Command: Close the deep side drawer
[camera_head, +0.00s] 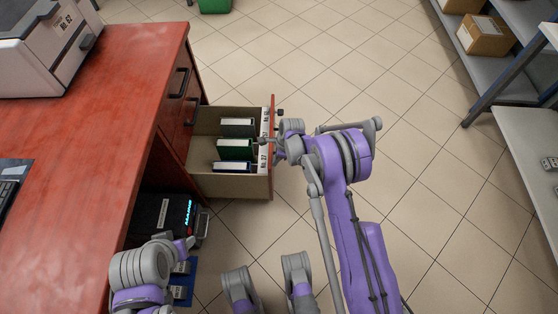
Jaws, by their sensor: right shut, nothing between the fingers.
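The deep side drawer (235,186) is pulled out from the right side of the red wooden desk, its front panel facing right. Several dark and green binders (234,149) stand inside it. My right gripper (276,143) is shut and empty, at the outer side of the drawer front. Whether it touches the front or its handle cannot be made out.
The red desk (110,112) fills the left, with a printer (45,45) on top. A black device (165,218) stands below, near the drawer. Shelving with a cardboard box (487,36) is at the right. The tiled floor between is clear.

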